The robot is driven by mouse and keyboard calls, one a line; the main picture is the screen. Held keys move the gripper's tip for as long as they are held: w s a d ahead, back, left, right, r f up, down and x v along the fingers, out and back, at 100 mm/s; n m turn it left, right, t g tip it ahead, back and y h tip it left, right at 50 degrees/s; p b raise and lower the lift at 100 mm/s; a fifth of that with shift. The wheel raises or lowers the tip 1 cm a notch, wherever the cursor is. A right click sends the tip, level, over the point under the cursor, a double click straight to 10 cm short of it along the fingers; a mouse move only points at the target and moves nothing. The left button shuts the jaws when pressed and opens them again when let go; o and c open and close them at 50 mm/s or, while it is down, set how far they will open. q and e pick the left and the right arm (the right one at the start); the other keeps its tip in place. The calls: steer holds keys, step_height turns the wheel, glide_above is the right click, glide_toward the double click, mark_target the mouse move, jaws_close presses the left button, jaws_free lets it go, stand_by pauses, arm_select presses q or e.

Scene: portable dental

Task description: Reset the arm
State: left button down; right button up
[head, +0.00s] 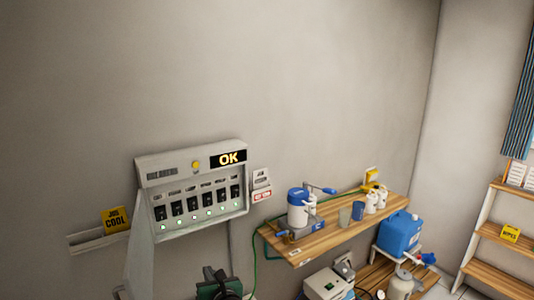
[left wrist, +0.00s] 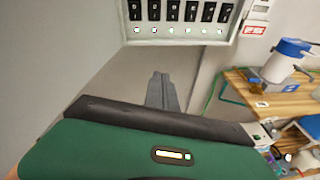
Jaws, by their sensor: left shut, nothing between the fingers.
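My left gripper (head: 214,273) shows at the bottom of the head view, below the grey switch panel (head: 192,168). In the left wrist view its grey fingers (left wrist: 162,85) are together, with nothing between them. They point toward the wall below the panel and look apart from it. The green and dark parts of my left arm fill the bottom of the left wrist view. The panel has a row of black switches, small lit lamps beneath them and a yellow "OK" display (head: 228,158). My right gripper is not in view.
A wooden wall shelf (head: 345,232) to the right holds a blue-and-white canister (head: 298,207) and several cups. A blue jug (head: 400,233) stands beyond it. A yellow "JOB COOL" card (head: 115,219) is in a rail left of the panel. The wall above is bare.

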arm_select(q)
steer(key=s+d+f+m+g+h, duration=0.2)
steer(key=s+m+h, duration=0.25)
steer(key=m, duration=0.65)
steer(key=s+d+f+m+g+h, duration=0.1)
steer(key=s+f+m+h, duration=0.3)
steer(key=m, duration=0.7)
steer(key=s+a+f+m+g, duration=0.1)
steer(key=s+a+m+g, duration=0.1)
steer(key=s+m, duration=0.3)
steer(key=s+a+f+m+g+y, duration=0.1)
steer(key=s+a+f+m+g, duration=0.1)
steer(key=s+m, duration=0.4)
steer(key=s+a+f+m+g, duration=0.2)
steer(key=s+m, duration=0.4)
steer(key=s, duration=0.7)
steer(key=shift+s+a+f+g, duration=0.2)
steer(key=shift+s+g, duration=0.2)
steer(key=shift+g, duration=0.5)
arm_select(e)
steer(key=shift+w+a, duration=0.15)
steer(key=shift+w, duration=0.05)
arm_select(q)
steer(key=shift+d, duration=0.3)
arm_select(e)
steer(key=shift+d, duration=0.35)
arm_select(q)
steer(key=shift+a, duration=0.2)
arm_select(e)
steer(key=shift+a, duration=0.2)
